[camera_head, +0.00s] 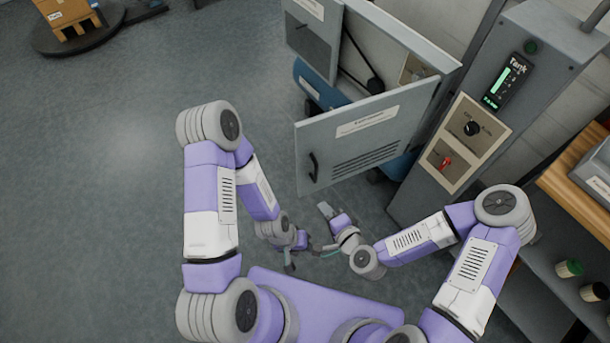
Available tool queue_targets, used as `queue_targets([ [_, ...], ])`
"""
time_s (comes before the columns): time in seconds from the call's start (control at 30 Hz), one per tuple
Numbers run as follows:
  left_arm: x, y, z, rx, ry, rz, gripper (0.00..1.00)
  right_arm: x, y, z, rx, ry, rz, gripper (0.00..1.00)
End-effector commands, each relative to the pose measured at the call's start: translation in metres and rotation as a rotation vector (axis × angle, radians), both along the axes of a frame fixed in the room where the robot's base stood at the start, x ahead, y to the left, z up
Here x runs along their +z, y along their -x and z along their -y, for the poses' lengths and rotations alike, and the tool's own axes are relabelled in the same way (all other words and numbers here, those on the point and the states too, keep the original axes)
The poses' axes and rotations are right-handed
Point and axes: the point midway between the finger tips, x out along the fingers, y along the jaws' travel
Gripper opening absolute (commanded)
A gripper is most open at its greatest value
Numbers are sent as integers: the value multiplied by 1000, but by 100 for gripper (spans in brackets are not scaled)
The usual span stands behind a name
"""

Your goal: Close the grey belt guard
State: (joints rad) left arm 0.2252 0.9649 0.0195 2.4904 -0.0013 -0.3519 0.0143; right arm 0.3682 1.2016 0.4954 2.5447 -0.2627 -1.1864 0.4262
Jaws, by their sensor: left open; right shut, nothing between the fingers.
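The grey belt guard (375,140) is a hinged panel with a white label, slots and a black handle (314,166) near its left edge. It stands swung open from the machine, and a black belt and pulley (375,85) show behind it. My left gripper (308,258) is open and empty, below the guard near my base. My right gripper (325,209) is shut and empty, just below the guard's lower left corner in the picture. Neither gripper visibly touches the guard or handle.
A grey control column (480,110) with a display, a knob and a red switch stands right of the guard. A blue tank (312,88) lies behind it. A shelf (560,195) is at the right.

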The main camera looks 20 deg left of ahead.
Motion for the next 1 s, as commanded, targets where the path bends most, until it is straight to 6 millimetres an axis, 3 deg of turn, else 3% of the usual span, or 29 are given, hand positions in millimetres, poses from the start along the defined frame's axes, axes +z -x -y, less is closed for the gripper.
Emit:
queue_targets([
  [0.2, -12, 0, 0, 0, 0, 0, 43, 20, -13, -8, -85, -131, 44, 0],
  [0.53, -47, 0, 0, -1, 0, 0, 43, 10, -29, -22, -84, -129, 47, 0],
  [1.0, -57, 0, 0, -1, 0, 0, 43, -9, -96, -81, -83, -128, 44, 0],
])
